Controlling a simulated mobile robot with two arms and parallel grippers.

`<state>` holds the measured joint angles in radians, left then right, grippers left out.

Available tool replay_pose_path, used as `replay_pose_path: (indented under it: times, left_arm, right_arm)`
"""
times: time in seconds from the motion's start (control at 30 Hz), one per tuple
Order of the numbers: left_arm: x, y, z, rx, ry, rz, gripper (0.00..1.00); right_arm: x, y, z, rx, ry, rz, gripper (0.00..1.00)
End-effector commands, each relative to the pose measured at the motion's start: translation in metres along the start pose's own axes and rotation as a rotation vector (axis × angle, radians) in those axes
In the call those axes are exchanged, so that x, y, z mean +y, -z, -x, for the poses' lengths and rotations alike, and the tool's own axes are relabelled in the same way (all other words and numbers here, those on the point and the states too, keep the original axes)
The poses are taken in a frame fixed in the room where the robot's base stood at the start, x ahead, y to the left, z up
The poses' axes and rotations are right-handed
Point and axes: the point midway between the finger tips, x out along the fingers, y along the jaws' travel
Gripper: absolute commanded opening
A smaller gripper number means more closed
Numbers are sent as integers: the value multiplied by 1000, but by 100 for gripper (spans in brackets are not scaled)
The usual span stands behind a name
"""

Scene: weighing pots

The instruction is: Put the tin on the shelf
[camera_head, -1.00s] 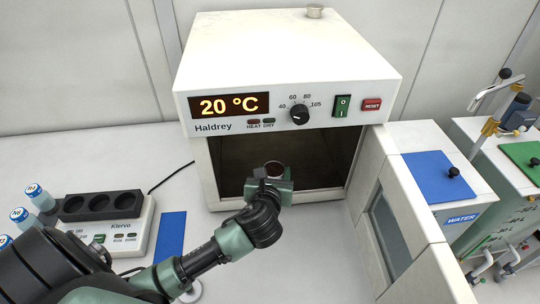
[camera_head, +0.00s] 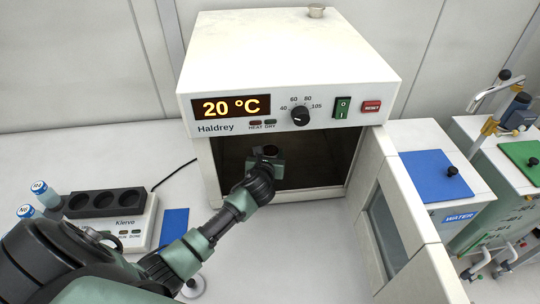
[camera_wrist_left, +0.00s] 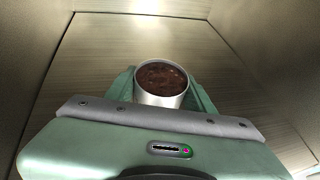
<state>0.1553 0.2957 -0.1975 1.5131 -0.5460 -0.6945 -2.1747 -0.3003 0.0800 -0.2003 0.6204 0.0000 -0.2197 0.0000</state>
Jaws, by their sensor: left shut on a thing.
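The tin (camera_wrist_left: 162,84) is a small round metal pot filled with dark brown crumbly stuff. In the left wrist view it stands upright between the green fingers of my left gripper (camera_wrist_left: 163,92), which is shut on it. In the head view the tin (camera_head: 267,151) and my left gripper (camera_head: 264,165) are inside the open oven's chamber. The shelf (camera_wrist_left: 90,60) is the brushed metal floor seen around the tin; whether the tin touches it I cannot tell. My right gripper is not in view.
The white oven (camera_head: 290,60) reads 20 °C. Its door (camera_head: 405,215) stands open on the right. A white device (camera_head: 125,222) with a black holder (camera_head: 105,203) is at the left, beside a blue mat (camera_head: 174,228). Blue- and green-lidded tanks stand at the right.

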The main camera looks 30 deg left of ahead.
Motion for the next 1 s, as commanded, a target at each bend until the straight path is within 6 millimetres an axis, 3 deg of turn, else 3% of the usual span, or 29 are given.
replay_pose_path:
  times: [0.03,0.47,0.5,0.57,1.0]
  left_arm:
    - [0,7,-2,2,0,2,0]
    - [1,11,-9,-1,1,-1,0]
    - [1,12,-9,0,1,-1,56]
    - [1,12,-9,0,1,-1,73]
    - [1,10,-3,-1,2,-1,75]
  right_arm:
    - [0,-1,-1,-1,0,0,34]
    - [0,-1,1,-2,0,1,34]
    - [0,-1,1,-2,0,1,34]
    - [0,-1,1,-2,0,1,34]
    - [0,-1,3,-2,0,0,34]
